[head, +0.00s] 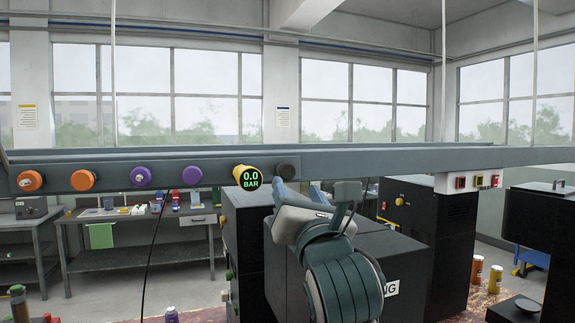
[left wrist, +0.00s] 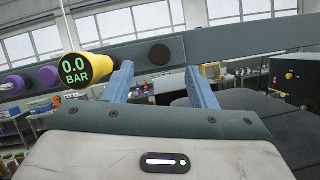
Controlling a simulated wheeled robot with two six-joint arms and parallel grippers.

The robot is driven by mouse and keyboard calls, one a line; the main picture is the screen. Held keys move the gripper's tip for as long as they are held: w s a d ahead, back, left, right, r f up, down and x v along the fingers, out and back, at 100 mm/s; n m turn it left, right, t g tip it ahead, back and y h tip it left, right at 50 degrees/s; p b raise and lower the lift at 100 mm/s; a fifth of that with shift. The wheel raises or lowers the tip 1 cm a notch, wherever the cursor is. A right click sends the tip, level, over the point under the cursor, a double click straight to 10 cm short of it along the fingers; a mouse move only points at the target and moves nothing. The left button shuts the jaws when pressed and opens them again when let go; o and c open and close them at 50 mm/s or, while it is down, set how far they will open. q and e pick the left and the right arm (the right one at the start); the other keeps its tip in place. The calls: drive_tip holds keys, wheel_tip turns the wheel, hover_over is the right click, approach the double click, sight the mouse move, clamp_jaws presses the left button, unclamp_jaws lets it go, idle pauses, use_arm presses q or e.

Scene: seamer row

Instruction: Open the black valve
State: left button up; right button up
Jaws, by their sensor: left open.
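The black valve (head: 287,169) is a dark round knob on the grey beam, just right of the yellow gauge (head: 250,178). The gauge reads 0.0 BAR. My left gripper (head: 301,190) is in front of the beam, just below and slightly right of the knob. In the left wrist view, the black valve (left wrist: 159,54) shows beyond and between the two blue fingers of my left gripper (left wrist: 160,69). The fingers are open and empty, with a visible gap to the knob. My right gripper is not in view.
Two purple knobs (head: 192,174) and two orange knobs (head: 83,180) are on the beam's left part. A box with red buttons (head: 460,182) hangs at the right. Dark machine cabinets (head: 415,210) stand below and behind the beam. A workbench (head: 140,216) stands at the back left.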

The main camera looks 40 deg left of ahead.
sight(288, 172)
use_arm(q)
drive_tip(key=p+x, duration=0.1)
drive_tip(key=x, duration=0.2)
drive_tip(key=shift+a, duration=0.25)
drive_tip(key=shift+w+a+r+p, duration=0.15)
drive_tip(key=shift+w+a+p, duration=0.1)
drive_tip(key=shift+p, duration=0.05)
drive_tip(key=shift+w+a+r, duration=0.2)
drive_tip(key=shift+a, duration=0.05)
drive_tip(key=shift+p+x, duration=0.55)
drive_tip(key=shift+x, duration=0.3)
drive_tip(key=shift+w+a+r, duration=0.1)
drive_tip(key=shift+w+a, duration=0.35)
drive_tip(key=shift+a, duration=0.3)
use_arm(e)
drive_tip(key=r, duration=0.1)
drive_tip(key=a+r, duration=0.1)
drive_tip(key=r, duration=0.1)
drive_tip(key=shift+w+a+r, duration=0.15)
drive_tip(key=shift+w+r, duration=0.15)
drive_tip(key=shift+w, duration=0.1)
